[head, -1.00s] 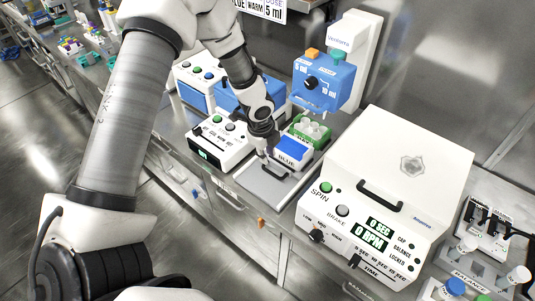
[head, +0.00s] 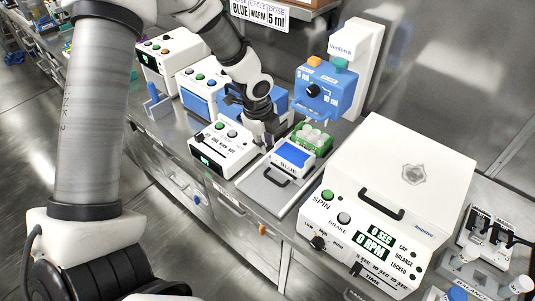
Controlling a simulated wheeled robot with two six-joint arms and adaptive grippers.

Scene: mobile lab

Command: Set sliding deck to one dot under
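The sliding deck (head: 258,190) is a flat grey plate with a dark bar handle (head: 275,177) near its front, on the bench between a white control box and the centrifuge. A blue block labelled BLUE (head: 294,155) and a green rack of white-capped vials (head: 313,137) sit at its back right. The blue dispenser (head: 325,92), with a black knob, stands behind them. My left gripper (head: 268,142) points down at the deck's back left, beside the white box. Its fingers are small and partly hidden, so its opening is unclear. I cannot make out any dots. My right gripper is out of view.
The white control box (head: 224,148) with a green display is close on the gripper's left. The large centrifuge (head: 400,190) stands to the right. Blue-and-white machines (head: 200,90) stand behind left. The deck's front part is clear.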

